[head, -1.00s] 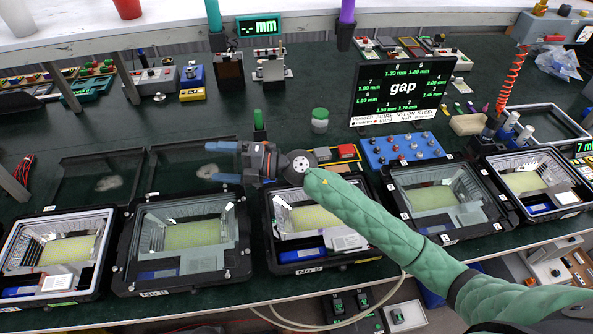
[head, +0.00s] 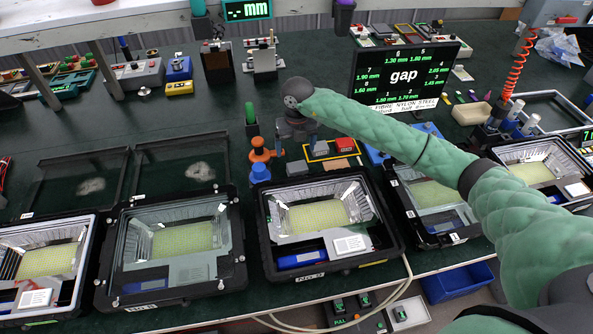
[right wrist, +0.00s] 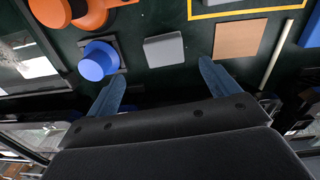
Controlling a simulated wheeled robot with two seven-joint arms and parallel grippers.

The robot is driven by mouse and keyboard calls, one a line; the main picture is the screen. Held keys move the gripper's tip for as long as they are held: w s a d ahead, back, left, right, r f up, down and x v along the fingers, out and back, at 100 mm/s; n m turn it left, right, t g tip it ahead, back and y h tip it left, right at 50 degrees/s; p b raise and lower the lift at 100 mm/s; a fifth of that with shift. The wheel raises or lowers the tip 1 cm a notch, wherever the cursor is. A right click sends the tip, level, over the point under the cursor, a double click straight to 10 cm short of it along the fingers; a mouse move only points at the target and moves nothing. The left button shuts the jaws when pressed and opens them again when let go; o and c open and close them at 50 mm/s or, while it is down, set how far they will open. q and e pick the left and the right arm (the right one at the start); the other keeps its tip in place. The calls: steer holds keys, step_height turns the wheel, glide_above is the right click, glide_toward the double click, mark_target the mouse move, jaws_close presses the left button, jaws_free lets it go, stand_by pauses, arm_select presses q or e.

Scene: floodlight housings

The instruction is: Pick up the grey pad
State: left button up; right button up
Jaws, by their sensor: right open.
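The grey pad (right wrist: 164,49) lies flat on the dark green bench in the right wrist view, between a blue knob-like part and a tan pad. In the head view the grey pad (head: 297,168) shows behind the middle housing. My right gripper (head: 297,138) hangs above the bench just behind the pad, pointing down. In the right wrist view its blue fingers (right wrist: 160,74) are spread with nothing between them, and the pad is ahead of the gap, apart from both. My left gripper is not in view.
A blue part (head: 260,174) and an orange part (head: 262,151) stand left of the pad. The tan pad (right wrist: 240,40) lies right, beside a yellow outline (right wrist: 250,12). The middle housing (head: 393,238) is in front, with a glass-lidded housing (head: 107,270) to its left.

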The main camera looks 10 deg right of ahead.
mark_target(297, 166)
steer(key=shift+d+f+b, duration=0.3)
steer(key=shift+f+b, duration=0.2)
steer(key=shift+f, duration=0.2)
steer(key=shift+f+p, duration=0.55)
steer(key=shift+f, duration=0.7)
steer(key=f+p, duration=0.1)
steer(key=f, duration=0.1)
steer(key=f+p, duration=0.1)
steer(key=shift+s+a+f+p, duration=0.15)
steer(key=shift+s+f+p, duration=0.15)
steer(key=shift+f, duration=0.1)
steer(key=shift+w+f, duration=0.1)
steer(key=shift+f, duration=0.65)
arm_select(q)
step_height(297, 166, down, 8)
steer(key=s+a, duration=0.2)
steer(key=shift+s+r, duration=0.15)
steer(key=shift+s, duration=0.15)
arm_select(e)
steer(key=c, duration=1.1)
steer(key=shift+r, duration=0.1)
